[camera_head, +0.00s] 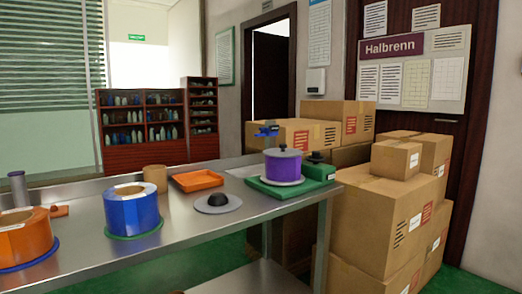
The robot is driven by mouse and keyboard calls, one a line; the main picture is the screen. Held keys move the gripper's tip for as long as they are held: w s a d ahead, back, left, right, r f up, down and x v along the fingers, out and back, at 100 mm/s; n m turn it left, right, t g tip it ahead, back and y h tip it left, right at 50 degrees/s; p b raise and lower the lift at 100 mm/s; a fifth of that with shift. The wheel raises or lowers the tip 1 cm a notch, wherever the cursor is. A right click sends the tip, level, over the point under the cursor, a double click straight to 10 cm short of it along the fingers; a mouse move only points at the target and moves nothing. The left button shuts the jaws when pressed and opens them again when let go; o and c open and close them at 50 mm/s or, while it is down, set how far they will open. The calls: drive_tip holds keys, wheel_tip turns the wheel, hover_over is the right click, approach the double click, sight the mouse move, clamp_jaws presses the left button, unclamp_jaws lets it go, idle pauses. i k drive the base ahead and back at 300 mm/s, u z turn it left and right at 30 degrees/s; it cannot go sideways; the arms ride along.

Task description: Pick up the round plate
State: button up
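A flat grey round plate (204,208) with a black rounded knob (222,199) on top lies on the metal table, right of the blue roll. Other round discs show too: a pale one (283,182) under a purple lidded cylinder (283,165), a green one (134,235) under the blue roll, and a blue one (30,264) under the orange roll. My gripper is not in view.
The metal table (187,252) also holds a blue roll (132,208), an orange roll (25,237), a tan cylinder (155,178), an orange tray (196,180) and a green base (310,187). Cardboard boxes (375,222) are stacked to the right. Bare tabletop lies in front of the grey plate.

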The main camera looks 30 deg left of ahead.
sight(283, 151)
drive_tip(key=u, duration=0.75)
drive_tip(key=i, duration=0.85)
drive_tip(key=u, duration=1.05)
